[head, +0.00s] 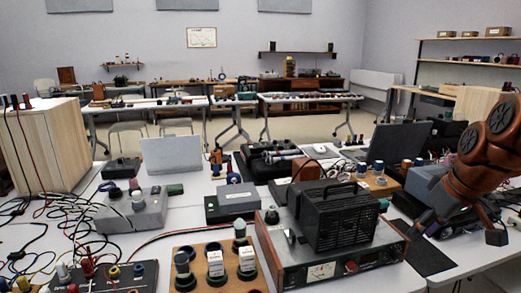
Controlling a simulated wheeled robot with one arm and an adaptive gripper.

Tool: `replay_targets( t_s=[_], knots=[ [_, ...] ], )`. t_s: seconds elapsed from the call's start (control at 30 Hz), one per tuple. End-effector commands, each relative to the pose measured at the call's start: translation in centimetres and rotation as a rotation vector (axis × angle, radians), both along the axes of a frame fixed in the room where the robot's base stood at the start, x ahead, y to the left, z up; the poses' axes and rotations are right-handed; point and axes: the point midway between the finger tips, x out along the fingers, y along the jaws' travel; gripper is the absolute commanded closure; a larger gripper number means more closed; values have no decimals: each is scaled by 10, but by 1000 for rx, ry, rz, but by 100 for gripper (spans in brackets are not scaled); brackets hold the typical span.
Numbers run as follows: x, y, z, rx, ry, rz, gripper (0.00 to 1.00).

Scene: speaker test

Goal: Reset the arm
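My arm (488,140) shows at the right edge of the head view, with rounded copper-brown links reaching down over the table's right side. My gripper (462,228) is at its lower end, partly hidden by the arm's links. Its fingers look spread apart, one toward the dark mat (420,247) and one ending in a dark pad at the right. I see nothing held between them. Whether the fingers touch the table cannot be told.
The white table (184,218) is crowded. An amplifier (330,262) carries a black vented box (335,215) at front centre. A blue-grey box (427,187) and an open laptop (398,143) stand near my arm. Cables (75,205) tangle at left beside a wooden cabinet (45,145).

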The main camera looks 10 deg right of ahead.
Motion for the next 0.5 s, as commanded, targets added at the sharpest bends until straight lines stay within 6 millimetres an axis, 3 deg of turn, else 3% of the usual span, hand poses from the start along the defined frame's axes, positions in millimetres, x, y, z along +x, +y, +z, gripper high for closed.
replay_targets(
  t_s=[0.27, 0.5],
  knots=[
    [-9, 49, -23, 16, 74, 20, 65],
    [-35, 108, -58, 21, 185, 27, 65]
  ],
)
